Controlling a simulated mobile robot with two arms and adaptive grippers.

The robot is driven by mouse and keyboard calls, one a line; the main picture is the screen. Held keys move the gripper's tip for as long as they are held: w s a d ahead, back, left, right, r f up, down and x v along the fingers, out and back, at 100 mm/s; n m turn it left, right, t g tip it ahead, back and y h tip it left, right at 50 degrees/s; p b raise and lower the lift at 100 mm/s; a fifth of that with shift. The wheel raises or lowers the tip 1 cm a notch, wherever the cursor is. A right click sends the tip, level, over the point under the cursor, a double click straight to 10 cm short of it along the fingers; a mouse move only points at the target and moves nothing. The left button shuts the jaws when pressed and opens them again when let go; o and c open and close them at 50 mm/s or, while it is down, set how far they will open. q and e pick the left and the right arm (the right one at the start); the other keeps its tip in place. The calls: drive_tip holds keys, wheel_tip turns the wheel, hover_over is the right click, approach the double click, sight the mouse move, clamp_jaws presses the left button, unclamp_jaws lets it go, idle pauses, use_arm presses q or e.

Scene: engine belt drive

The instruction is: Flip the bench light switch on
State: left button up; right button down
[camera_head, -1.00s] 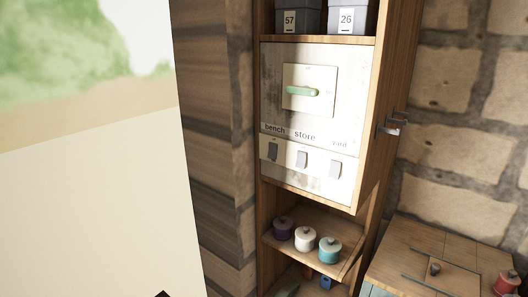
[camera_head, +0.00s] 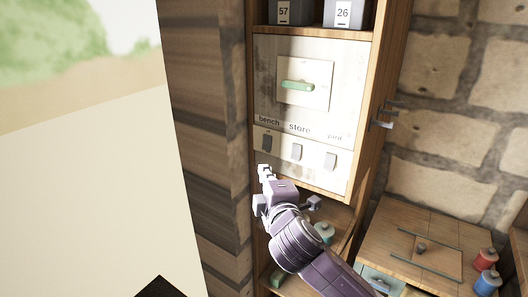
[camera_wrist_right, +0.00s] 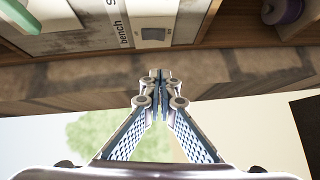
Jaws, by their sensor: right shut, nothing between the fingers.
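The bench switch (camera_head: 267,143) is a small grey rocker at the left end of a row of three, under the label "bench" on a pale panel (camera_head: 350,70). It also shows in the wrist view (camera_wrist_right: 153,34), beyond the fingertips. Which way it is set I cannot tell. My right gripper (camera_head: 264,170) is shut and empty, its fingertips just below the bench switch in the head view. In the wrist view its fingers (camera_wrist_right: 157,77) meet at the tips, seemingly apart from the switch. My left gripper is not in view.
The "store" switch (camera_head: 297,152) and a third switch (camera_head: 330,161) sit to the right. A green handle (camera_head: 298,86) is above. A teal jar (camera_head: 325,231) stands on the shelf behind my right arm. A wooden wall post (camera_head: 237,130) borders the cabinet's left.

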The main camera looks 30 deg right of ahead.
drive_tip(key=p, duration=0.4)
approach(262, 148)
drive_tip(key=w+a, duration=0.2)
drive_tip(key=w, duration=0.2)
drive_tip(key=d, duration=0.2)
drive_tip(key=w+d+p, duration=0.1)
drive_tip(key=d, duration=0.1)
drive_tip(key=shift+d+f, duration=0.1)
drive_tip(key=shift+f, duration=0.15)
drive_tip(key=shift+w, duration=0.1)
